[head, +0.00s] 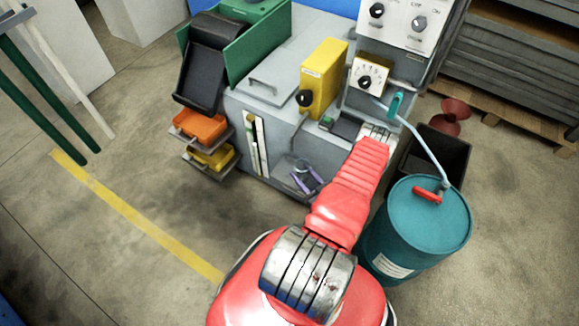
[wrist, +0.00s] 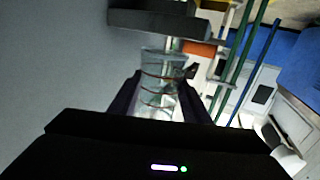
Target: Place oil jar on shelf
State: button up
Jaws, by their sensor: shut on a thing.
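In the wrist view a clear glass jar (wrist: 155,78) with dark reddish bands is between the two dark fingers of my gripper (wrist: 161,88). The gripper is shut on it. The jar is likely the oil jar; I cannot make out its contents. In the head view my red arm reaches toward the grey machine (head: 285,115), and its far end, with gripper and jar, is not clearly visible. Small grey shelves (head: 222,168) on the machine's left side carry an orange bin (head: 200,127) and a yellow bin (head: 212,158). I cannot tell which shelf the task means.
A teal drum (head: 440,215) with a hand pump stands right of my arm, beside a dark bin (head: 432,160). A yellow box (head: 322,78) stands on the machine. In the wrist view a dark slab (wrist: 170,20) lies just beyond the jar. Floor at left is open.

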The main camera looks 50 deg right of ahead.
jog(key=shift+x, duration=1.9)
jog(key=shift+w, duration=0.25)
jog(key=x, duration=0.3)
jog(key=shift+w, duration=0.15)
jog(key=shift+s+f, duration=0.2)
jog(key=shift+f, duration=0.6)
jog(key=o, duration=1)
jog(key=shift+o, duration=0.2)
